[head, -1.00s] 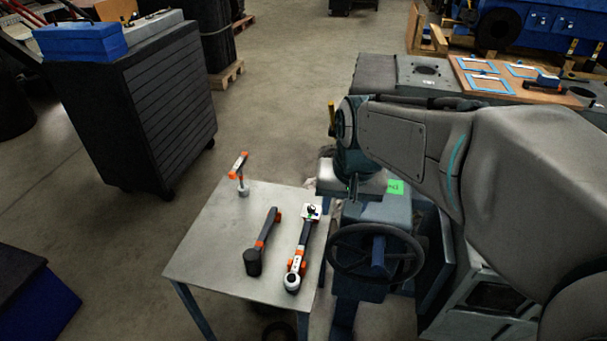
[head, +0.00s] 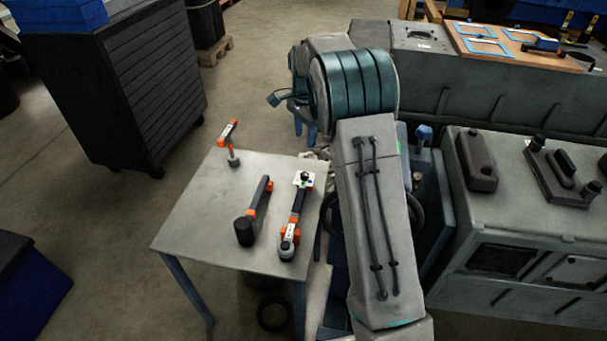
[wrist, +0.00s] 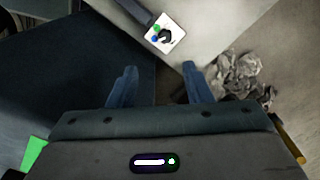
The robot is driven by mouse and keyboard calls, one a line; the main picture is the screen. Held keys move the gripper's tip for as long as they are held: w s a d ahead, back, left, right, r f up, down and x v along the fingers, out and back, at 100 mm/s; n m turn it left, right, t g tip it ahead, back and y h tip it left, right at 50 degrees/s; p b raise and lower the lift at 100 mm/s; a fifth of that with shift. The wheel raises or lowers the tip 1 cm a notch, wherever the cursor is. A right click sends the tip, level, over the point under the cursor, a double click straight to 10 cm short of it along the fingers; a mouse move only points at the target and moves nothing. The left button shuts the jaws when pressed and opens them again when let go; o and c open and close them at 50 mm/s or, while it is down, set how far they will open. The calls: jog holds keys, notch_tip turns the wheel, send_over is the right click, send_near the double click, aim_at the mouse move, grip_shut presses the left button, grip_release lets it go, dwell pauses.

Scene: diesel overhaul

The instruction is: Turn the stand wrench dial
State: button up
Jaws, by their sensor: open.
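The wrench (head: 290,232), dark-handled with orange parts and a round head, lies on the grey table (head: 215,205). At its far end is a white plate (head: 304,181) with a dark dial knob (head: 305,175). In the wrist view, the white plate (wrist: 176,27) is at the top centre, with the dark knob (wrist: 165,36) and green and blue spots on it. My gripper (wrist: 160,82) is open with nothing visible between its two blue fingers. The knob appears ahead of the fingertips, apart from them. My arm hides most of the gripper in the head view.
A black-headed mallet (head: 254,212) lies left of the wrench, and an orange-topped tool (head: 229,142) stands at the table's far corner. A partly hidden handwheel is behind my arm. Crumpled grey material (wrist: 240,82) lies right of my fingers. Grey machinery (head: 530,225) fills the right.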

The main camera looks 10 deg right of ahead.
aim_at(304, 174)
jog(key=shift+m, duration=0.3)
jog(key=f, duration=0.5)
jog(key=w+f, duration=0.1)
jog(key=f, duration=0.9)
jog(key=shift+w+f, duration=0.2)
jog(key=shift+f, duration=0.05)
grip_shut()
